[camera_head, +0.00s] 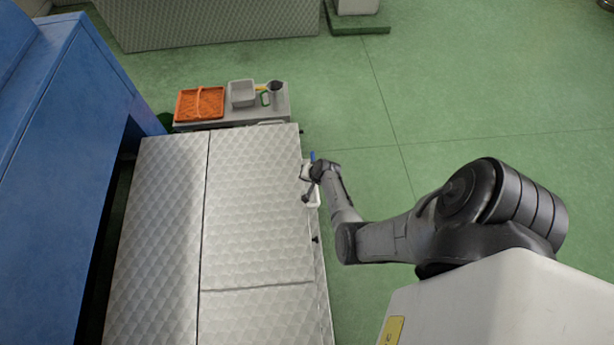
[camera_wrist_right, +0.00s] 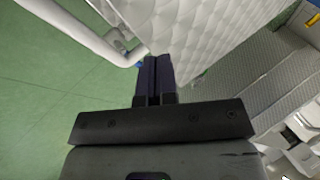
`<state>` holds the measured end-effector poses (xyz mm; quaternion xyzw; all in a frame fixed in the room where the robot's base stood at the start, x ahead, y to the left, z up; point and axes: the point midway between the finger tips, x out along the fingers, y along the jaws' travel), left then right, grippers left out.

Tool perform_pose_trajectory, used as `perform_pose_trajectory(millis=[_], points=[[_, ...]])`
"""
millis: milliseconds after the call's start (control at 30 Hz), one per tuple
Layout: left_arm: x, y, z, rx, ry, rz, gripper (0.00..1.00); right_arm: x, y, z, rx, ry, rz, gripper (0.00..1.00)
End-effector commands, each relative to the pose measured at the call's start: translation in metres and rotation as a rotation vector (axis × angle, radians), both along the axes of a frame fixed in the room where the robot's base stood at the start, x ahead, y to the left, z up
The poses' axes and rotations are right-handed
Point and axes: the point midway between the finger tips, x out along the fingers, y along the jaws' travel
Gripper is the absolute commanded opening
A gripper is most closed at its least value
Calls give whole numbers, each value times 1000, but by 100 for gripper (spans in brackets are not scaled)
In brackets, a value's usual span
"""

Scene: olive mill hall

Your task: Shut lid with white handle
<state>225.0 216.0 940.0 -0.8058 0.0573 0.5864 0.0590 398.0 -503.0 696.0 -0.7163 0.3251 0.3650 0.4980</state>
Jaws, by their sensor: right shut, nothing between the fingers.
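The large lid (camera_head: 258,210) is a pale quilted metal panel on the bench. From above it looks flat and nearly level with the panels around it; I cannot tell whether a small gap remains under its edge. Its white handle (camera_head: 314,201) is on the right edge, partly hidden by my right gripper (camera_head: 310,190). In the right wrist view the white handle (camera_wrist_right: 75,30) crosses the upper left. My right gripper (camera_wrist_right: 154,62) is shut and empty, its fingertips close to the quilted panel (camera_wrist_right: 185,30); contact is unclear. My left gripper is not in view.
Beyond the bench, a grey stand (camera_head: 210,125) bears an orange basket (camera_head: 200,103), a grey bin (camera_head: 242,94) and a dark-topped jug (camera_head: 275,94). A blue machine (camera_head: 60,140) stands along the left. The green floor (camera_head: 440,90) to the right is open.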

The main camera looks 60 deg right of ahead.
Motion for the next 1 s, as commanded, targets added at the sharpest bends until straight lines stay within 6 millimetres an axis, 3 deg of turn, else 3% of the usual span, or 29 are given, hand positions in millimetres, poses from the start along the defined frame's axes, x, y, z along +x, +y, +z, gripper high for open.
perform_pose_trajectory(millis=[33, 67, 300, 500, 700, 1000], points=[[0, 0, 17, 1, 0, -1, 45, 0, 0, 16, -1, 0, 2, 0], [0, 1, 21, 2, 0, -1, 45, 1, 1, 20, -1, 1, 3, 0], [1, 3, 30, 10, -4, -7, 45, -42, -3, 41, -2, 4, 3, 0], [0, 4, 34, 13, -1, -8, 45, -66, -6, 57, -2, 1, 3, 0], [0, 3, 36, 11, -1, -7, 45, -78, -7, 66, -1, 1, 4, 0], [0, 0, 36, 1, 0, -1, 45, -82, -7, 68, 0, 1, 3, 0]])
